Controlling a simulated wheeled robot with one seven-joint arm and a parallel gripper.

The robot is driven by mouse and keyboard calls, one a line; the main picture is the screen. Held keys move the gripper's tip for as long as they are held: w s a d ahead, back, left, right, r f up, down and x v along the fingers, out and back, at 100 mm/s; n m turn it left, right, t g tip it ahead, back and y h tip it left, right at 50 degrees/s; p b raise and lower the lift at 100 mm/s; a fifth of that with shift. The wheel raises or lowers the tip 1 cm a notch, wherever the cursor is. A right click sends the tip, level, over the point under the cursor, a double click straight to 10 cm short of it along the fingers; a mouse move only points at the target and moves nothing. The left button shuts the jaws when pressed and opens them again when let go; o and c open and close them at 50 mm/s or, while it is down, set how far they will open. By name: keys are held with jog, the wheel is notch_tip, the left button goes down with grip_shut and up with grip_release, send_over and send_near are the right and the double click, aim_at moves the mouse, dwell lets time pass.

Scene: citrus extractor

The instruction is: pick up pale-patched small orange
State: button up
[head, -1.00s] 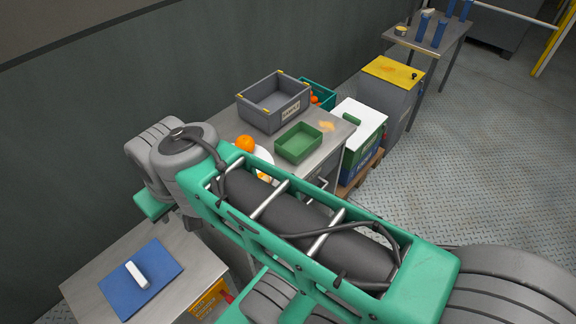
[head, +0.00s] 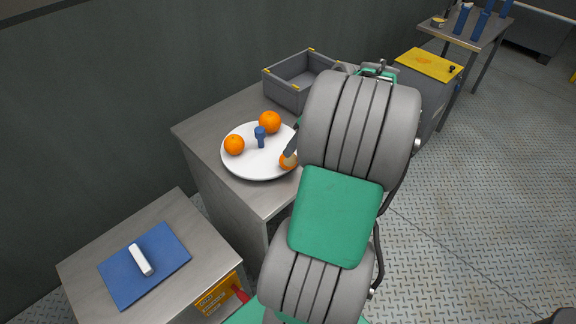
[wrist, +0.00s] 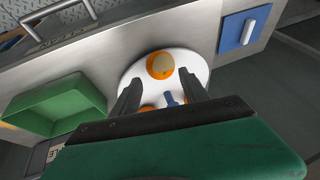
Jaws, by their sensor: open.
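The pale-patched small orange (wrist: 160,65) sits on a round white plate (wrist: 198,62), its tan patch facing the wrist camera. In the head view the orange (head: 287,163) is at the plate's right side, partly hidden by my arm. My gripper (wrist: 157,75) is open and empty, its two fingers reaching towards the plate on either side of the orange's line. I cannot tell the gap left to the orange. Two plain oranges (head: 270,122) (head: 234,145) and an upright blue peg-like thing (head: 260,138) are also on the plate (head: 250,170).
A green tray (wrist: 62,103) lies left of the plate in the wrist view. A grey crate (head: 290,82) stands behind the plate. A lower table at left holds a blue mat (head: 125,280) with a white bar (head: 140,260). My arm hides the table's right part.

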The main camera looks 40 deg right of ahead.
aim_at(288, 161)
jog(key=x, duration=0.5)
jog(key=shift+w+a+f, duration=0.1)
jog(key=shift+a+f, duration=0.1)
jog(key=shift+f, duration=0.15)
jog(key=c, duration=1)
